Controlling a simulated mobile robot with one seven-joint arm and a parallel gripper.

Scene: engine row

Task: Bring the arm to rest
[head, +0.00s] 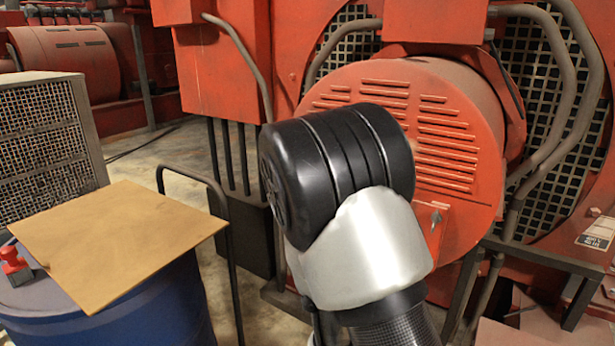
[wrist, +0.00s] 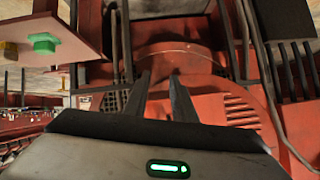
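My arm rises from the bottom middle of the head view, with its black and silver joint in front of a red engine (head: 440,130). My gripper is hidden in the head view. In the wrist view, the two dark fingers of my gripper (wrist: 157,80) stand apart with nothing between them. Red machinery (wrist: 180,55) shows behind the fingers. I cannot tell how far away it is, but no contact shows.
A tan board (head: 115,240) lies over a blue drum (head: 165,310) at left, beside a small red object (head: 14,266). A dark rail (head: 229,250) stands right of it. In the wrist view, a green block (wrist: 44,42) sits on a flat surface at upper left.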

